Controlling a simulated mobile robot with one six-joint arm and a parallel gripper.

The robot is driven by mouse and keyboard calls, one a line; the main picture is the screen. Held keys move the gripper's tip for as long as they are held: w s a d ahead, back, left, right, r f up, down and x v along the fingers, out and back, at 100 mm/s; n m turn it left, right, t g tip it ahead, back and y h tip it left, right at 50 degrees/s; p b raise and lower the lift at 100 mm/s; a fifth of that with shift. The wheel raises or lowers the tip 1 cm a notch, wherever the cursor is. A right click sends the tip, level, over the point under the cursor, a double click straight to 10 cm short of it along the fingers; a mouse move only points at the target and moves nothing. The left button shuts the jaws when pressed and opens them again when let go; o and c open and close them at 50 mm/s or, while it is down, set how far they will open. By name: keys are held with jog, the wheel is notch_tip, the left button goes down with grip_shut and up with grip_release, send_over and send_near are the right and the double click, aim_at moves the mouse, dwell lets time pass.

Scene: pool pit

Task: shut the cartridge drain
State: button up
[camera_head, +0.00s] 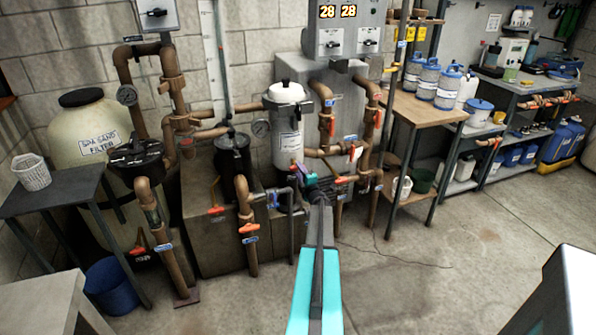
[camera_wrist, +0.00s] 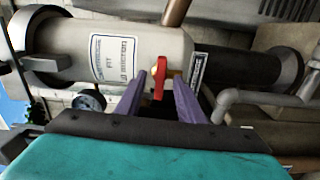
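A red lever handle (camera_wrist: 160,82) shows in the wrist view, with a small white label (camera_wrist: 197,68) beside it whose text I cannot read. The white cartridge housing (camera_wrist: 150,50) lies just beyond it; it stands upright in the head view (camera_head: 289,130). My gripper (camera_wrist: 160,86) has its two purple fingers apart, one on each side of the red lever. I see gaps between the lever and the fingers. In the head view my gripper (camera_head: 303,172) is at the foot of the cartridge housing, and the lever there is hidden or too small to tell.
A pressure gauge (camera_wrist: 90,101) and grey pipe (camera_wrist: 260,98) are close to the fingers. Brown pipes with red levers stand right (camera_head: 328,120) and left (camera_head: 245,210) of my gripper. A wooden-topped bench (camera_head: 430,108) is at right. The floor in front is clear.

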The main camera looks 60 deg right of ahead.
jog(key=v, duration=0.6)
dwell(0.3)
jog(key=shift+a, duration=0.15)
